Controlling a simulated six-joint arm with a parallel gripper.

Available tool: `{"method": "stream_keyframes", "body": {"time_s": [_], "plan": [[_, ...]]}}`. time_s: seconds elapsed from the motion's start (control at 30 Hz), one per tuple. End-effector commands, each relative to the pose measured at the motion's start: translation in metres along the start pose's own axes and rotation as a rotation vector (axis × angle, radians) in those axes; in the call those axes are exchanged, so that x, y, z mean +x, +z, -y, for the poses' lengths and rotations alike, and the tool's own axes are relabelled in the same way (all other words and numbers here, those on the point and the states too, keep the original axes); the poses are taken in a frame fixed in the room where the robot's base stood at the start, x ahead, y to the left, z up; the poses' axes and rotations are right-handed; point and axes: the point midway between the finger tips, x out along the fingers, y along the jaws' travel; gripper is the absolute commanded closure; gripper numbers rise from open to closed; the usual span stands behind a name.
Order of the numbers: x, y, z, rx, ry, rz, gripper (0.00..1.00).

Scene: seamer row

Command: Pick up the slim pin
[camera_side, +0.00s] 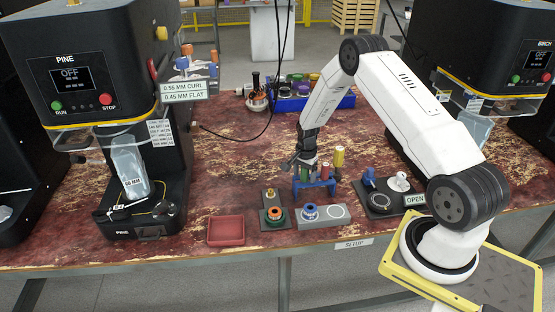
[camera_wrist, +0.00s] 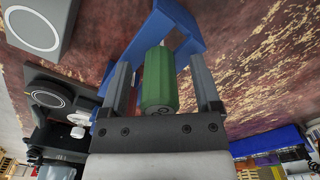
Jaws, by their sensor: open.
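I cannot tell for sure which is the slim pin. My gripper (camera_side: 305,162) points down at the left part of the rack. In the wrist view, my gripper (camera_wrist: 158,68) is open, with a green cylindrical pin (camera_wrist: 159,85) between its two fingers. Gaps show on both sides of the green pin. The blue rack (camera_wrist: 187,22) lies beyond it. My fingers hide part of the rack.
Grey fixtures with an orange ring (camera_side: 274,214) and a blue ring (camera_side: 310,212) stand in front of the rack. A red tray (camera_side: 226,231) sits left of them. A dark fixture (camera_side: 380,196) is to the right. A blue bin (camera_side: 310,101) stands behind.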

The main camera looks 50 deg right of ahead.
Motion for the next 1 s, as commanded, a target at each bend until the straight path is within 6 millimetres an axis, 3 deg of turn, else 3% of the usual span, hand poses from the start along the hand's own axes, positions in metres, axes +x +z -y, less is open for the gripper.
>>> {"method": "stream_keyframes", "body": {"time_s": [0.17,0.27,0.43,0.77,1.0], "plan": [[0.0,0.0,0.0,0.0,0.0,0.0,0.19],[0.0,0.0,0.0,0.0,0.0,0.0,0.45],[0.0,0.0,0.0,0.0,0.0,0.0,0.99],[-0.001,0.0,0.0,0.0,0.0,0.0,1.0],[-0.013,0.0,0.0,0.0,0.0,0.0,1.0]]}}
